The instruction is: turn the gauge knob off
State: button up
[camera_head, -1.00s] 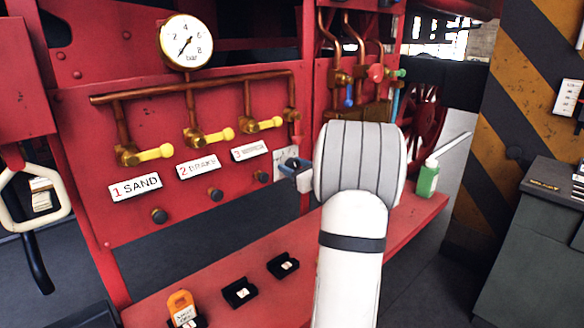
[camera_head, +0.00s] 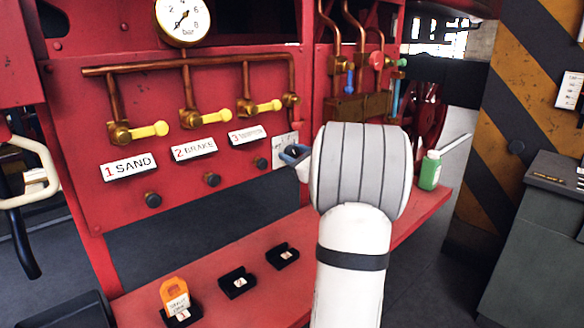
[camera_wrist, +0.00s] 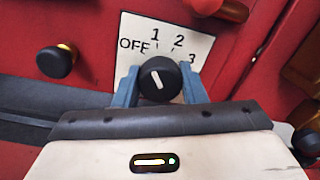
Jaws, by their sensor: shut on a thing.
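The gauge knob (camera_wrist: 160,80) is round and black with a short white pointer line. In the wrist view it sits in front of a white dial plate (camera_wrist: 150,45) marked OFF, 1, 2 and 3. The pointer line leans slightly left of straight up, between OFF and 1 by its look. My gripper (camera_wrist: 159,86) has one blue finger on each side of the knob and is shut on it. In the head view my gripper (camera_head: 293,155) is at the red panel, and the plate (camera_head: 284,147) is partly hidden behind it.
A round pressure gauge (camera_head: 183,20) is above copper pipes and yellow-handled valves (camera_head: 150,130). Another black knob (camera_wrist: 56,62) is left of the plate. A red ledge (camera_head: 225,265) below holds black blocks (camera_head: 238,282), an orange tag (camera_head: 174,294) and a green bottle (camera_head: 429,172).

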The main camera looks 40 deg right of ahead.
jog(key=n+b, duration=0.4)
jog(key=b, duration=0.3)
jog(key=shift+f, duration=0.2)
jog(key=shift+r+n+b, duration=0.15)
jog(key=shift+n+b, duration=0.45)
jog(key=shift+b, duration=0.05)
jog(key=shift+r, duration=0.1)
jog(key=o, duration=1)
jog(key=s, duration=0.7)
jog(key=shift+s+d, duration=0.25)
jog(key=shift+s, duration=0.15)
